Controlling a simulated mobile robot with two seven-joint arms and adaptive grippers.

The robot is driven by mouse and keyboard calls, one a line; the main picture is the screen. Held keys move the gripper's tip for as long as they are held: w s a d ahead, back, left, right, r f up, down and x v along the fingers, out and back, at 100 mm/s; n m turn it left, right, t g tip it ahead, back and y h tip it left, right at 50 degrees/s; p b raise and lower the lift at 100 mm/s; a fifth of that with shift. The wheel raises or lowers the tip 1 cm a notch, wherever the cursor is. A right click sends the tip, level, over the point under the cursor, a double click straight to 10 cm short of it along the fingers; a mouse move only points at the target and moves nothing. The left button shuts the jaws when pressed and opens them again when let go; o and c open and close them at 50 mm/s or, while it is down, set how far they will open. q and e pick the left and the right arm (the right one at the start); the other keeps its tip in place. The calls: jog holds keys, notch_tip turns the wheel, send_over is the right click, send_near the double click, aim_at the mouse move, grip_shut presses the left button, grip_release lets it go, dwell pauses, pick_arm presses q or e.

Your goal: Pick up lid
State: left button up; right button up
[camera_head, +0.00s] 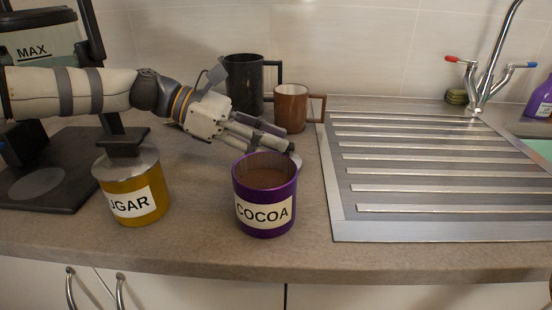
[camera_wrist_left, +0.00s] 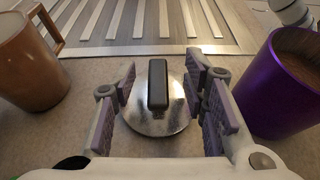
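The lid (camera_wrist_left: 158,98) is a round shiny metal disc with a dark bar handle, lying on the worktop in the left wrist view. In the head view only a bit of its rim (camera_head: 294,159) shows behind the purple cocoa jar (camera_head: 265,215); the gripper and jar hide the rest. The jar stands upright without a lid, with brown powder inside. My left gripper (camera_head: 287,140) is open above the lid. In the left wrist view its purple-padded fingers (camera_wrist_left: 163,105) stand on both sides of the handle, with gaps. My right gripper is not seen.
A brown mug (camera_head: 291,108) and a dark mug (camera_head: 243,84) stand behind the gripper. A lidded yellow sugar jar (camera_head: 140,203) stands at left, below my arm. A ridged metal drainer (camera_head: 430,222) lies to the right. The worktop front between the jars is clear.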

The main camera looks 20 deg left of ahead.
aim_at(290, 152)
pick_arm(q)
jog(key=x, duration=0.3)
jog(key=shift+w+f, duration=0.1)
grip_shut()
